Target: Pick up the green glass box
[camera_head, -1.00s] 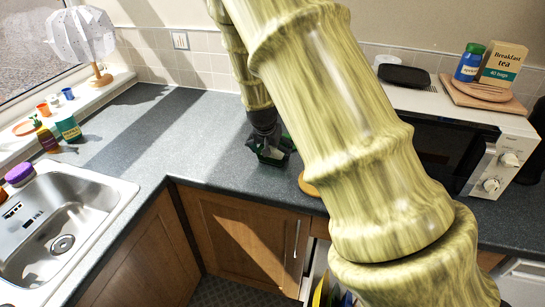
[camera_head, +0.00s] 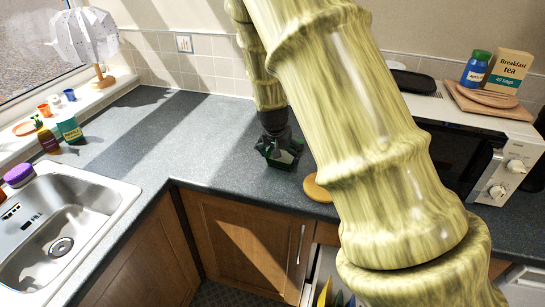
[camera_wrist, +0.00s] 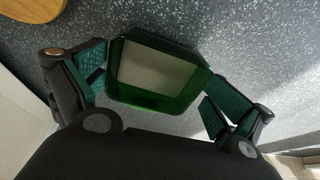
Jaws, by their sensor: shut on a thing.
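The green glass box (camera_wrist: 155,72) is between the two fingers of my gripper (camera_wrist: 155,88) in the wrist view, with a finger pad against each side. It has dark green walls and a pale inner face. In the head view my gripper (camera_head: 280,150) is over the dark worktop near the corner, left of the microwave. The green box (camera_head: 284,157) shows only partly there, among the dark fingers. Whether the box is clear of the worktop is hard to tell.
A round wooden board (camera_head: 317,188) lies on the worktop (camera_head: 215,140) just right of my gripper. The microwave (camera_head: 465,165) stands further right, carrying a tea box (camera_head: 508,70) and a blue bottle (camera_head: 475,68). The sink (camera_head: 70,215) is at left. Worktop left of my gripper is clear.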

